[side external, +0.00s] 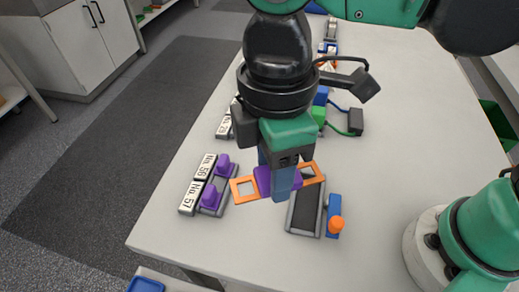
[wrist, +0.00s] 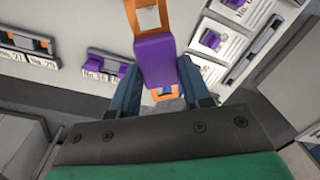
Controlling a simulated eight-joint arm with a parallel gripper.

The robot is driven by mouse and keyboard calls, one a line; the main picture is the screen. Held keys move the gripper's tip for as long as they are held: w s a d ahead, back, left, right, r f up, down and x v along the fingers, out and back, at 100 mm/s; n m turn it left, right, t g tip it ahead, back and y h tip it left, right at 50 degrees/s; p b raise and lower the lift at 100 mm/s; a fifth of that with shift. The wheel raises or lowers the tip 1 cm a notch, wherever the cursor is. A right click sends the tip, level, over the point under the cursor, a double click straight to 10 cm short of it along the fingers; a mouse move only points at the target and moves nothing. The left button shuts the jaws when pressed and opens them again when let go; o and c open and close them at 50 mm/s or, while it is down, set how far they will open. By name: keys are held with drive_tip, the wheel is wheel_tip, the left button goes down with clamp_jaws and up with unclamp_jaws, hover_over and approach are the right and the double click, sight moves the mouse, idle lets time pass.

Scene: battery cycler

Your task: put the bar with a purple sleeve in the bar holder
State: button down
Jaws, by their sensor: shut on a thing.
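The bar has orange ends with square openings and a purple sleeve (side external: 263,181) around its middle. My gripper (side external: 280,184) is shut on the sleeve and holds the bar crosswise above the table. In the wrist view the purple sleeve (wrist: 155,62) sits between the blue fingers of my gripper (wrist: 160,84), with one orange end pointing up the picture. A grey tray with a dark inset (side external: 303,212) lies just right of and below the bar. Grey units with purple blocks (side external: 211,196) and labels No. 56 and No. 57 stand to the left. I cannot tell which is the bar holder.
A blue piece with an orange knob (side external: 336,226) stands beside the grey tray. Blue and green blocks with cables (side external: 320,115) are farther back. Bare white table (side external: 195,245) shows at the front, with its left edge close to the labelled units.

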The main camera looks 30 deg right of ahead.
sight(307, 205)
drive_tip(key=d+f+n, duration=0.2)
drive_tip(key=f+n, duration=0.1)
drive_tip(key=n, duration=0.1)
drive_tip(key=w+d+f+n, duration=0.1)
drive_tip(key=d+f+n, duration=0.4)
drive_tip(key=d+n, duration=0.1)
drive_tip(key=n, duration=0.1)
drive_tip(key=shift+w+d+f+n+h, duration=0.1)
drive_tip(key=shift+w+f+n+h, duration=0.05)
drive_tip(key=shift+f+n+h, duration=0.2)
drive_tip(key=shift+f, duration=3.1)
drive_tip(key=shift+f, duration=0.35)
drive_tip(key=shift+c, duration=1.7)
unclamp_jaws()
drive_tip(key=shift+w+r, duration=0.2)
drive_tip(key=shift+r, duration=2.8)
drive_tip(key=w+d+r+m+t, duration=0.3)
drive_tip(key=d+m, duration=0.3)
drive_tip(key=m, duration=0.7)
drive_tip(key=w+d+r+m+t, duration=0.2)
drive_tip(key=d+r+m+t, duration=0.2)
drive_tip(key=m, duration=1)
drive_tip(key=d+t, duration=0.1)
drive_tip(key=d, duration=0.2)
drive_tip(key=shift+w+d+r, duration=0.2)
drive_tip(key=shift+w+r, duration=0.15)
drive_tip(key=shift+w, duration=0.05)
